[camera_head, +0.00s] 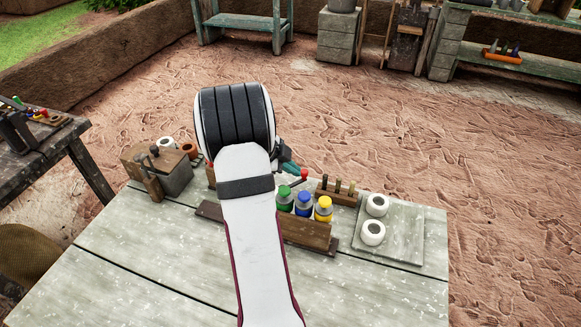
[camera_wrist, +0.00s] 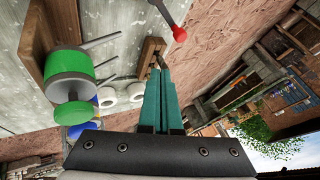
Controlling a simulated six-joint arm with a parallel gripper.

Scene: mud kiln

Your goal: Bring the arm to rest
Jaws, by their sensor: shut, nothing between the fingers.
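My arm reaches out over the grey wooden table (camera_head: 130,262) from the bottom of the head view. My gripper (camera_head: 290,167) shows as teal fingers just right of the black-ribbed wrist, mostly hidden behind it. In the wrist view the teal fingers (camera_wrist: 163,72) lie together, shut and empty. They are close to a wooden block rack (camera_wrist: 150,55) and a red-tipped tool (camera_wrist: 179,34). I cannot tell whether they touch either one.
Green (camera_head: 284,198), blue (camera_head: 304,203) and yellow (camera_head: 323,208) bottles stand in a wooden rack. Two white rolls or cups (camera_head: 374,232) sit on a grey board (camera_head: 402,240) at right. A tool box (camera_head: 170,172) stands at the back left. The front left tabletop is clear.

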